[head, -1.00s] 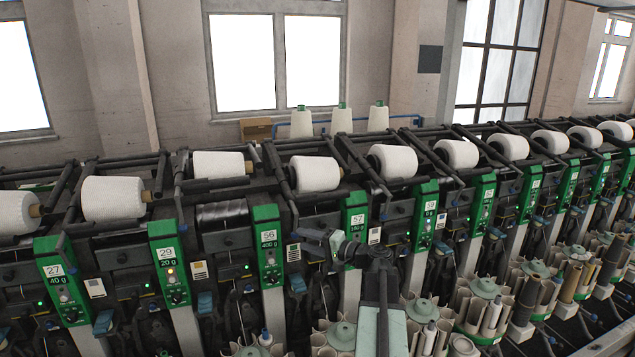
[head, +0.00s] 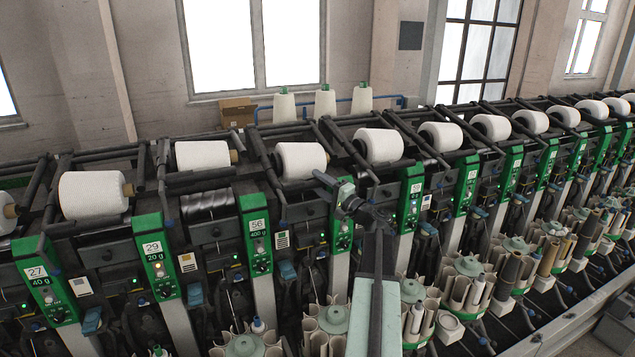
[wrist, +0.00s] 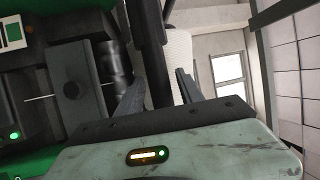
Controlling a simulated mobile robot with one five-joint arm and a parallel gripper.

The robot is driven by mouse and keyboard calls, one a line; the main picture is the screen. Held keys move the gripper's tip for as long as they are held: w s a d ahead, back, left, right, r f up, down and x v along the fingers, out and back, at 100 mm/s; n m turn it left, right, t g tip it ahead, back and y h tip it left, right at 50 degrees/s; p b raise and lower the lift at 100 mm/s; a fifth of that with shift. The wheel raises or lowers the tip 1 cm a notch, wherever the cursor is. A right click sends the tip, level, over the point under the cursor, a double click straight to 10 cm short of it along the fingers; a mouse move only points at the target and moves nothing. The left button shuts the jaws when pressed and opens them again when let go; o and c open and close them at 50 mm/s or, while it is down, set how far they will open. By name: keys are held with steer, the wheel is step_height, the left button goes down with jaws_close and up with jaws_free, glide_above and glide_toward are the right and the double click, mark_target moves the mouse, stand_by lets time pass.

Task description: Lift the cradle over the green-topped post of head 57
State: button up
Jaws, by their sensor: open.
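The green-topped post of head 57 (head: 343,232) stands just right of post 56 (head: 257,232) in the head view. My gripper hides its number label. My gripper (head: 326,180) is in front of the machine by the top of this post. In the wrist view my gripper (wrist: 160,80) is open. A dark cradle bar (wrist: 154,50) passes between its two fingers in the picture; I cannot tell whether they touch it. A white package (wrist: 180,48) shows behind the bar. In the head view, dark cradle bars (head: 345,148) and a white package (head: 301,160) lie around the gripper's height.
More numbered posts, such as 29 (head: 155,255), and white packages (head: 379,146) line the machine on both sides. Round bobbin magazines (head: 413,292) stand low in front. Three cones (head: 325,103) stand behind the machine near a cardboard box (head: 237,112).

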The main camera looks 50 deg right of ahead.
jaws_close()
stand_by(1.4)
